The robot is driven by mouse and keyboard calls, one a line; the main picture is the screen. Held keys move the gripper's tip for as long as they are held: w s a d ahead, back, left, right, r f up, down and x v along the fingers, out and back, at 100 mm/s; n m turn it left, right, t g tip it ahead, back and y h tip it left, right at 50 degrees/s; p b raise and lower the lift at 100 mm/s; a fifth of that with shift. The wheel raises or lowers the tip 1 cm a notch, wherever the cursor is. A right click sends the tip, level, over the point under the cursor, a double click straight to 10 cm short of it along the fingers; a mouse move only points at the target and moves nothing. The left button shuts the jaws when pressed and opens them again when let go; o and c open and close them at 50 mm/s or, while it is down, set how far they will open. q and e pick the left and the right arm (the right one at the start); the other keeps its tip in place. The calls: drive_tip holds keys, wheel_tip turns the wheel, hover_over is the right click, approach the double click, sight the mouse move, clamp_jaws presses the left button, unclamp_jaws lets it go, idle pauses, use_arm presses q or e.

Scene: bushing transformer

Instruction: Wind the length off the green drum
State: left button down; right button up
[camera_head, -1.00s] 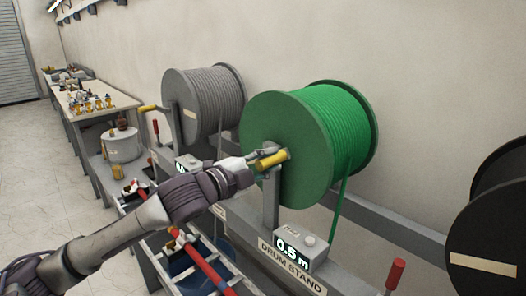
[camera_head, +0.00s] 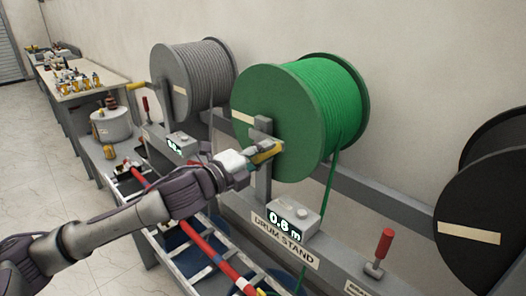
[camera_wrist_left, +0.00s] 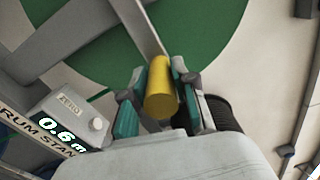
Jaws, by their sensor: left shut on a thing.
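The green drum (camera_head: 275,125) carries wound green cable (camera_head: 322,92) on the drum stand (camera_head: 330,243). A green length (camera_head: 328,192) hangs down from its right side. My left gripper (camera_head: 262,154) is at the drum's near face, shut on the yellow crank handle (camera_head: 268,151). In the left wrist view the handle (camera_wrist_left: 161,92) sits between the two finger pads (camera_wrist_left: 155,98), with the drum's green face (camera_wrist_left: 215,40) behind. The counter box (camera_head: 290,220) below reads 0.6 m. My right gripper is not in view.
A grey drum (camera_head: 192,82) stands to the left and a black drum (camera_head: 480,225) to the right. A red-handled lever (camera_head: 384,243) rises at the front right. A ladder-like rack (camera_head: 205,250) with a red bar lies below my left arm. A workbench (camera_head: 85,90) is at the back left.

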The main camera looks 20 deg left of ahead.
use_arm(q)
drive_tip(key=shift+f, duration=0.1)
drive_tip(key=c, duration=0.9)
unclamp_jaws()
drive_tip(key=v, duration=1.2)
drive_tip(key=shift+d, duration=0.1)
